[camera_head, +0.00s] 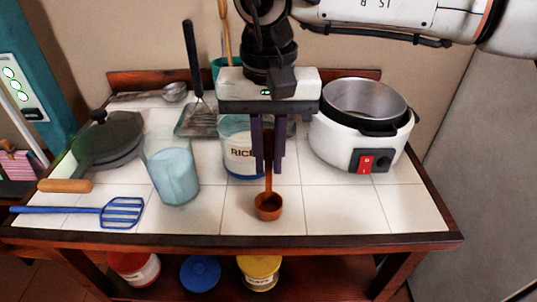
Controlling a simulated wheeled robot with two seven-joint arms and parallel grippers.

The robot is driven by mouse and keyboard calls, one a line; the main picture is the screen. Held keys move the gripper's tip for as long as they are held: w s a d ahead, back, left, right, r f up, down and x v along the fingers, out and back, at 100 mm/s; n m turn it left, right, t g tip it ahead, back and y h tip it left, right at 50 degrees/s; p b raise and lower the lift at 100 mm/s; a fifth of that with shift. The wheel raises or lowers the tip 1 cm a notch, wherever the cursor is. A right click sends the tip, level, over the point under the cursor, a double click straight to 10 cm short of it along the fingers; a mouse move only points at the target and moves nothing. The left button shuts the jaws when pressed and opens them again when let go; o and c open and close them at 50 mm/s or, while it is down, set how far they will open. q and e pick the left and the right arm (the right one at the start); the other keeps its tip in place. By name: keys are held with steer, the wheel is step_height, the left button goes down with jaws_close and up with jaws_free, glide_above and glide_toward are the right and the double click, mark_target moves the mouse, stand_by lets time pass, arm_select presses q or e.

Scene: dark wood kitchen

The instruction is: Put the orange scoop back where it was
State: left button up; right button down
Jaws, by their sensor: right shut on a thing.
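The orange scoop (268,206) hangs bowl-down below my right gripper (267,168), over the front middle of the tiled counter. My right gripper points down and is shut on the scoop's handle. I cannot tell whether the bowl touches the tiles. A rice canister (238,157) stands just behind the gripper and is partly hidden by it. My left gripper is not in view.
A white rice cooker (338,141) stands open at the right. A blue-tinted pitcher (173,175), a lidded pan (110,143) and a blue slotted spatula (122,212) are at the left. A black-handled turner (197,120) is behind. The front right tiles (375,210) are clear.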

steer(key=c, duration=1.7)
jaws_free()
steer(key=shift+c, duration=0.2)
step_height(320, 180, up, 12)
steer(key=shift+p, duration=0.45)
steer(key=shift+s+r, duration=0.1)
